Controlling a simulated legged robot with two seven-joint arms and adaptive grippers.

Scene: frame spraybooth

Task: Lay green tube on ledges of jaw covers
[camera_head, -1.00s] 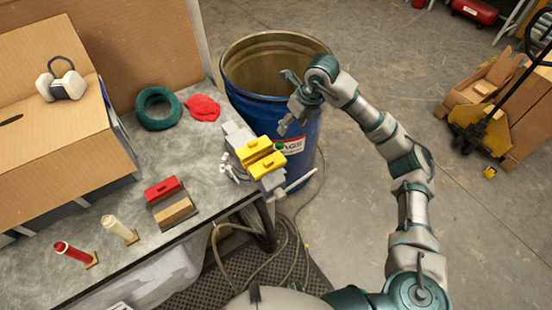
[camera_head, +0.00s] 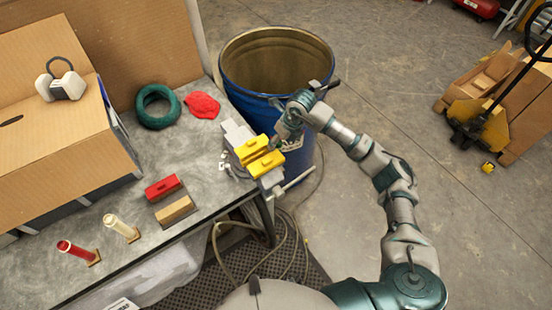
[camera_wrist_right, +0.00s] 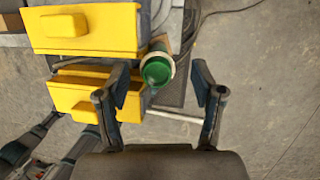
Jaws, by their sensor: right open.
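Two yellow jaw covers (camera_head: 266,164) sit on the grey vise (camera_head: 236,135) at the table's right edge. They also show in the right wrist view (camera_wrist_right: 84,29), with a gap between them. The green tube's round end (camera_wrist_right: 157,68), with a pale rim, shows beside the right end of that gap. The rest of the tube is hidden, so I cannot tell how it rests. My right gripper (camera_head: 281,138) is at the far right end of the covers. In its wrist view my right gripper (camera_wrist_right: 161,85) is open, its fingers spread around the tube's end without visible grip. My left gripper is not in view.
A blue drum (camera_head: 240,90) stands close behind the vise. On the table are a red block (camera_head: 162,187), a tan block (camera_head: 175,210), a green coil (camera_head: 157,107), a red cloth (camera_head: 203,105) and two upright tubes. Hoses lie on the floor below.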

